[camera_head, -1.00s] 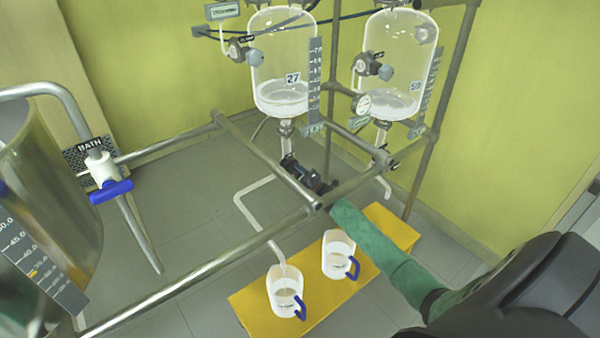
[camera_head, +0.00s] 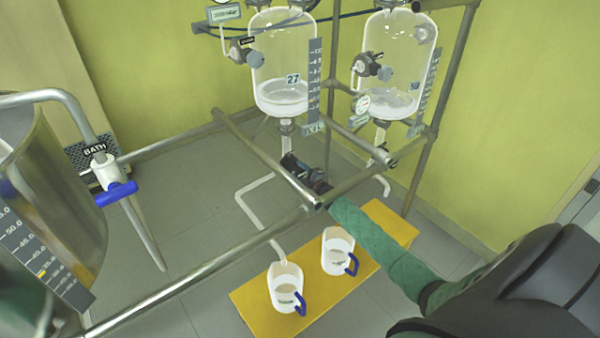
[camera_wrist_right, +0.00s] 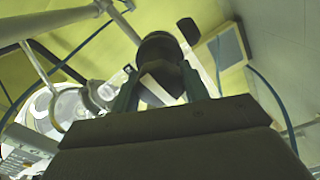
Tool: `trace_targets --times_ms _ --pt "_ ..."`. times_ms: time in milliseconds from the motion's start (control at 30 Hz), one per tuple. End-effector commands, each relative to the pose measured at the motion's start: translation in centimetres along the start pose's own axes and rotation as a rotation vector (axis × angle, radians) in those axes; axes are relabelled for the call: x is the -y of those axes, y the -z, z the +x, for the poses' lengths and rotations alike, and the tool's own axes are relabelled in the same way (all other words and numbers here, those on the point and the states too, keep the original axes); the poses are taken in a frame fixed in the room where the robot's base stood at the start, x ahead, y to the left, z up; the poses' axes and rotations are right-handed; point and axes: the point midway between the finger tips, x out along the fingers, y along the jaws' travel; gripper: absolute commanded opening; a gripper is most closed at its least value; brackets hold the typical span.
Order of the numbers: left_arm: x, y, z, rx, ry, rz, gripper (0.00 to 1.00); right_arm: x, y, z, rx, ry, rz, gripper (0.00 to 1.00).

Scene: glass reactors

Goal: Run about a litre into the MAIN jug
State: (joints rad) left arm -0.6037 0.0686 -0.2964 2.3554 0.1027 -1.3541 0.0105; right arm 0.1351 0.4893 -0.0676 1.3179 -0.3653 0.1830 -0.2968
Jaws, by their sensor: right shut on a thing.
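A glass reactor marked 27 (camera_head: 284,62) holds a little clear liquid at its bottom. Below it is a dark outlet valve (camera_head: 296,166), from which a pale pipe (camera_head: 252,205) bends down to the mouth of the left white jug (camera_head: 284,290). A second white jug (camera_head: 337,252) stands to its right; both have blue handles, and their labels are too small to read. My right gripper (camera_head: 318,184) is at the valve, partly hidden by the frame rail; in the wrist view it (camera_wrist_right: 160,85) is shut on a dark, rounded valve handle (camera_wrist_right: 162,62). My left gripper is out of view.
Both jugs stand on a yellow platform (camera_head: 245,297). A second reactor (camera_head: 388,60) hangs at the right. A steel rail (camera_head: 200,275) crosses in front. At the left are a metal tank (camera_head: 60,190) and a blue-handled tap (camera_head: 115,193) under a BATH sign.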

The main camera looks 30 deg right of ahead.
Motion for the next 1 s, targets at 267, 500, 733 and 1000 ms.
trace_targets --times_ms 267,500,733,1000 --pt "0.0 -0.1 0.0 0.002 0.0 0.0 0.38 0.0 -0.2 -0.1 0.003 0.001 0.0 0.22" --pt "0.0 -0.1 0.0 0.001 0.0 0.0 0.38 0.0 -0.1 0.0 0.002 0.001 0.0 0.67" --pt "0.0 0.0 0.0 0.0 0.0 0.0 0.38 0.0 -0.1 -0.1 0.001 0.001 0.0 0.67" --pt "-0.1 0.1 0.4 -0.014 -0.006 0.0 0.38 0.2 -0.1 -2.4 0.0 0.002 -0.001 0.67"
